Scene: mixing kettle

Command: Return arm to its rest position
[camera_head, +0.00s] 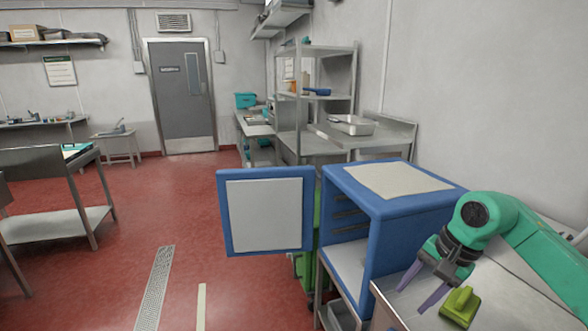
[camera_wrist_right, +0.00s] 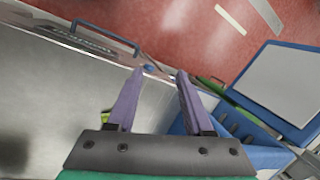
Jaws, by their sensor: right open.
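My right arm (camera_head: 540,245) is green and comes in from the right edge of the head view. Its right gripper (camera_head: 421,293) points down and to the left, with two purple fingers spread apart and nothing between them. In the right wrist view the open fingers (camera_wrist_right: 155,85) are also empty. The gripper is above the steel counter, just left of a yellow-green object (camera_head: 460,304) lying there. A sliver of that object shows left of the fingers in the wrist view (camera_wrist_right: 106,116). My left gripper is not in view.
A blue cabinet (camera_head: 385,215) stands left of my right arm, its door (camera_head: 266,211) swung open to the left. A steel counter (camera_head: 510,300) lies under the arm. Steel shelving (camera_head: 325,100) and a table with a metal tray (camera_head: 352,124) stand behind.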

